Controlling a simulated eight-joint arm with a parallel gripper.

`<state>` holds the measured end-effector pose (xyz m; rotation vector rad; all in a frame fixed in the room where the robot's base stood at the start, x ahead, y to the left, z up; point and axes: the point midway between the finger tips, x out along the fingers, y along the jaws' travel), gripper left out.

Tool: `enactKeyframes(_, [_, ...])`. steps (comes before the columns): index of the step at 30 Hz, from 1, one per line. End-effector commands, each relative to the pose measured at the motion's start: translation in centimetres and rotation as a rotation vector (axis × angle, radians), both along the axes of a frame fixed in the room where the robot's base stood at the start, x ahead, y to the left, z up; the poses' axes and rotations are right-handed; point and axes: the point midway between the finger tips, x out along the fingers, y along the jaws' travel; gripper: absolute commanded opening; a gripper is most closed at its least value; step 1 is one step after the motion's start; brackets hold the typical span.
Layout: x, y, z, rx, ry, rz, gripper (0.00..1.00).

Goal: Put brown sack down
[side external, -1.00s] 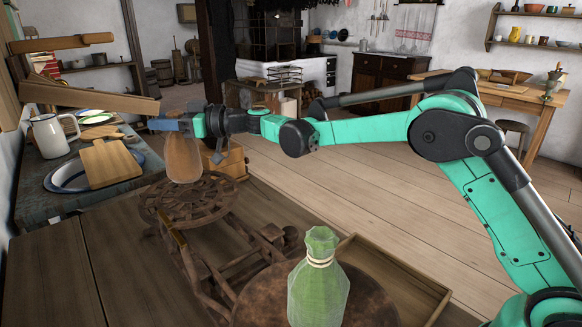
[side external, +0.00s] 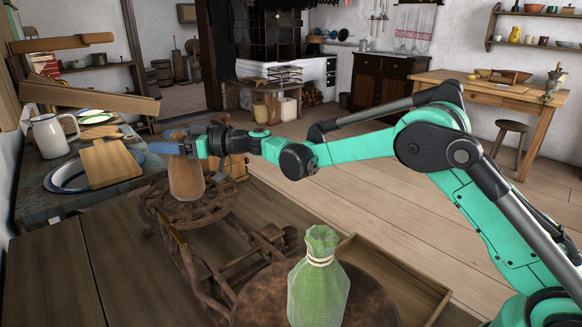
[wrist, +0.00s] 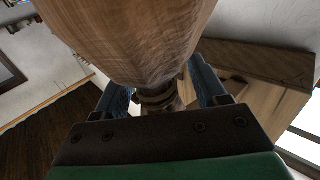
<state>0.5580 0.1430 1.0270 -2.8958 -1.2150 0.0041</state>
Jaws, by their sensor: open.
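The brown sack (side external: 186,183) is upright, and its lower end appears to rest on a round, spoked wooden wheel (side external: 216,205); the exact contact is hard to make out. My gripper (side external: 168,148) is at the sack's narrow neck, with its blue fingers open. In the wrist view the sack's wide body (wrist: 130,38) fills the upper middle. Its tied neck lies between the two blue fingers of my gripper (wrist: 158,88), with a finger on each side.
A green sack (side external: 318,285) stands on a round brown top at the front. A counter at left holds a white jug (side external: 50,135) and a cutting board (side external: 110,164). Bare wooden table surface (side external: 45,275) lies at front left. An open wooden drawer (side external: 390,275) is at front right.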

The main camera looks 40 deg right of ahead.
Motion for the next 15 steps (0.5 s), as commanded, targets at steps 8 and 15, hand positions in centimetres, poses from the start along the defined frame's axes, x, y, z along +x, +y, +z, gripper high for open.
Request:
enactKeyframes(8, [-1.4, -1.6, 0.4, 0.000, 0.000, -0.003, 0.65])
enactKeyframes(15, [-5.3, -5.6, 0.4, 0.000, 0.000, -0.004, 0.65])
